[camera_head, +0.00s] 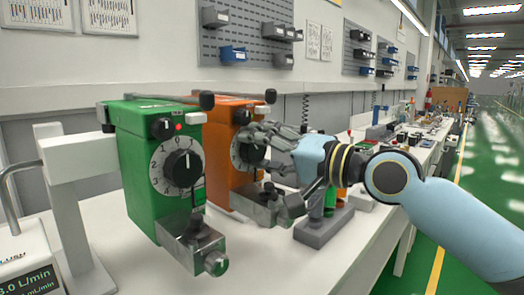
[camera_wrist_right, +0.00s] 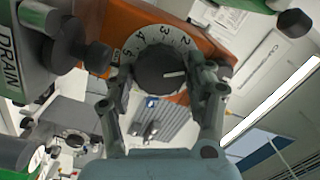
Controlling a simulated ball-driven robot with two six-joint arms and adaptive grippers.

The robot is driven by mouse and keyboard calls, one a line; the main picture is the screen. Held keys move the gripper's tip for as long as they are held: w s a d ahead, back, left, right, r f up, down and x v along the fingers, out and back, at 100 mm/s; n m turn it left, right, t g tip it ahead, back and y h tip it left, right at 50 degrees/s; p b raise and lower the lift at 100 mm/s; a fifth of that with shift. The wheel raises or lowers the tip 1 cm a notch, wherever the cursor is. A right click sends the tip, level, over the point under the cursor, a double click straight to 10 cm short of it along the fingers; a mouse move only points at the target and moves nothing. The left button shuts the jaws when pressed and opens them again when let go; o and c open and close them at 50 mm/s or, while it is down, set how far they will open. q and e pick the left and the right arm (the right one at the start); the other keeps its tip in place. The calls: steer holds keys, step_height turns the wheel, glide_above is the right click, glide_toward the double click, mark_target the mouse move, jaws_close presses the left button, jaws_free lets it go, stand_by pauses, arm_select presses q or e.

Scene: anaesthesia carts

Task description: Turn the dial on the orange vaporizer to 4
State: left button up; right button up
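The orange vaporizer (camera_head: 222,115) stands on the bench behind a green vaporizer (camera_head: 150,150). Its black dial (camera_head: 251,148) has a white numbered ring and also shows in the right wrist view (camera_wrist_right: 160,72). There the dial's white mark points right, past the 2, toward the right finger; the number it meets is hidden. My right gripper (camera_head: 258,150) is at the dial, with its fingers on either side of the knob in the wrist view (camera_wrist_right: 163,82). The fingers look spread, with small gaps to the knob. My left gripper is out of view.
The green vaporizer, with its own dial (camera_head: 182,168), is close on the left. Metal blocks (camera_head: 258,203) jut out below the dials. A grey stand (camera_head: 324,226) sits right of the orange vaporizer. The front bench (camera_head: 300,270) is clear.

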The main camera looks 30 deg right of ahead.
steer(key=c, duration=0.7)
steer(key=shift+o, duration=0.2)
steer(key=n, duration=0.4)
steer(key=shift+n+h, duration=0.3)
steer(key=n+b, duration=0.1)
steer(key=n, duration=0.3)
steer(key=shift+a+h, duration=0.15)
steer(key=shift+h, duration=0.15)
steer(key=n+b, duration=0.2)
steer(key=n, duration=0.3)
steer(key=shift+s+a+n+h, duration=0.1)
steer(key=shift+n+h, duration=0.3)
steer(key=n+b, duration=0.1)
steer(key=n, duration=0.4)
steer(key=shift+t+h+b, duration=0.3)
steer(key=shift+b, duration=0.05)
